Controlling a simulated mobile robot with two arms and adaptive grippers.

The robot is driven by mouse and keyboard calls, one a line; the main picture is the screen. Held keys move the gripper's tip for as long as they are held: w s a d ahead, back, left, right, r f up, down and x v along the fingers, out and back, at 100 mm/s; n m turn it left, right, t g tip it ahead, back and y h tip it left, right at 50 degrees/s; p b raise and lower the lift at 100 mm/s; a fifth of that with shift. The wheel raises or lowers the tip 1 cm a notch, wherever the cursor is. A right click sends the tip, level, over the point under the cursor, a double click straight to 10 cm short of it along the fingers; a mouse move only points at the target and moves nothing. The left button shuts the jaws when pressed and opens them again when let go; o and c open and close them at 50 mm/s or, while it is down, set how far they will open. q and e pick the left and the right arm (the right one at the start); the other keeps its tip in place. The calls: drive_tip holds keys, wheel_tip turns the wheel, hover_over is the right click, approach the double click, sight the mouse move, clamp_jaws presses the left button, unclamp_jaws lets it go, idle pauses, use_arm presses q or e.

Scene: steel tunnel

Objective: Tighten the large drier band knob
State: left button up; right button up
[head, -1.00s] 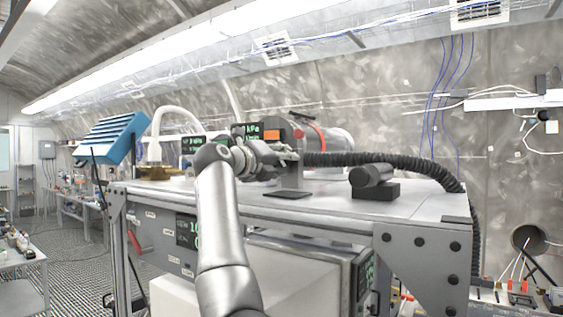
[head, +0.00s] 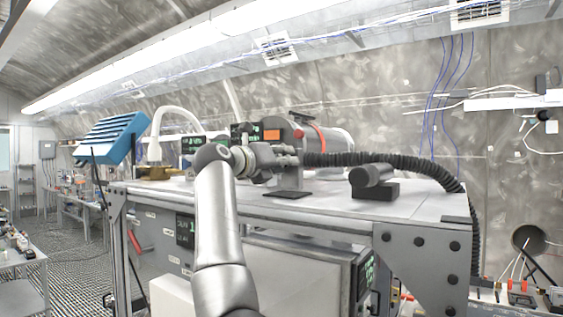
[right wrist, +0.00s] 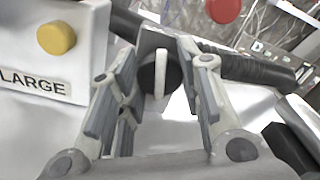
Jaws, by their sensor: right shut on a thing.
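The knob (right wrist: 160,72) is a dark round piece with a pale upright bar across its face, in the middle of the right wrist view. My right gripper (right wrist: 160,65) has one finger on each side of it and is shut on it. To the left is a white box (right wrist: 25,45) with a "LARGE" label (right wrist: 35,84) and a yellow button (right wrist: 56,37). My left gripper is not in view.
A ribbed black hose (head: 400,162) runs from beside the gripper to the bench's right end. A black cylindrical fitting on a block (head: 374,187) stands at the front right of the bench top (head: 425,195). A blue slatted unit (head: 110,137) is at the left.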

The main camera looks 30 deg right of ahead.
drive_tip(key=shift+w+f, duration=0.1)
drive_tip(key=shift+f, duration=0.3)
drive_tip(key=o, duration=1)
drive_tip(key=shift+r, duration=0.15)
drive_tip(key=shift+o, duration=0.2)
drive_tip(key=shift+a, duration=0.1)
drive_tip(key=shift+r, duration=0.1)
drive_tip(key=v, duration=1.1)
drive_tip(key=shift+s+a, duration=0.2)
drive_tip(key=shift+a, duration=0.15)
drive_tip(key=shift+a, duration=0.15)
